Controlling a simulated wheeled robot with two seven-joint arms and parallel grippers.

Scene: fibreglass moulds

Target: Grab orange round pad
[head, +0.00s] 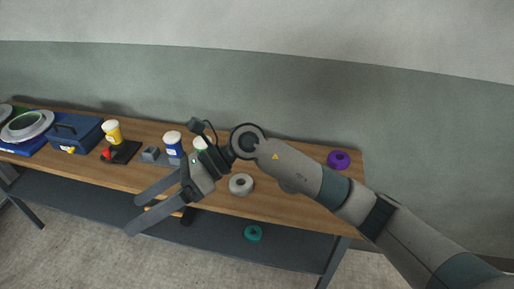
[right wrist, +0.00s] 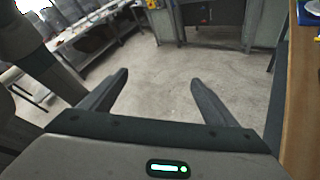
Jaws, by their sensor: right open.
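I cannot make out an orange round pad for certain in either view; my right arm and gripper cover part of the table. My right gripper (head: 135,215) is open and empty, in front of the wooden table's front edge, with its fingers pointing left. In the right wrist view its two fingers (right wrist: 160,80) stand wide apart over bare floor. Round ring-shaped pads of other colours show: a purple one (head: 339,160) at the table's right end, a pale grey one (head: 241,184) near the middle, and a teal one (head: 253,233) on the lower shelf.
The wooden table (head: 300,210) also holds a blue toolbox (head: 75,133), a yellow container (head: 112,132), a blue-and-white container (head: 173,148), a small grey block (head: 150,154) and round moulds (head: 27,125) at left. A wall stands behind. The floor in front is clear.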

